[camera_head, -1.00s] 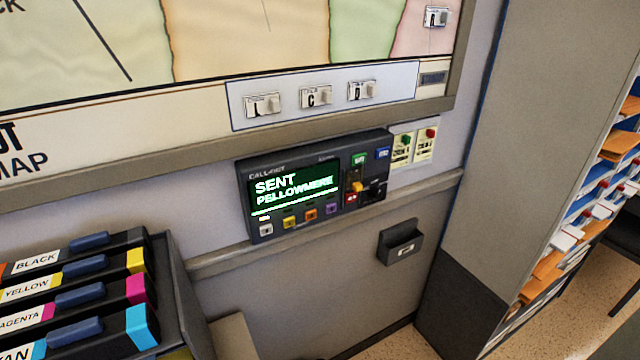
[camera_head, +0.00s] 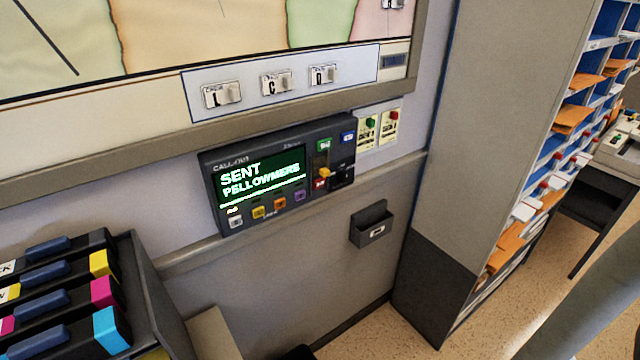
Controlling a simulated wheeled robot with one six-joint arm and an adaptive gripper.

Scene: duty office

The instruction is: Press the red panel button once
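A dark call-out panel (camera_head: 212,192) is mounted on the wall at the middle of the head view. Its lit screen (camera_head: 262,180) reads "SENT" and a name like "PELLOWMERE" in green-white letters. A small red button (camera_head: 320,184) sits on the panel right of the screen, below a green button (camera_head: 323,146) and beside a yellow-orange lever (camera_head: 324,173). Another red button (camera_head: 394,115) is on a pale wall plate right of the panel, next to a plate with a green button (camera_head: 370,123). Nothing touches the buttons. My gripper is not in view.
A large map board (camera_head: 200,50) hangs above the panel. A rack of toner cartridges (camera_head: 65,285) stands at lower left. A small dark wall holder (camera_head: 372,225) is below the panel. A tall grey cabinet (camera_head: 480,130) with mail slots stands to the right. A blurred grey shape crosses the lower right corner.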

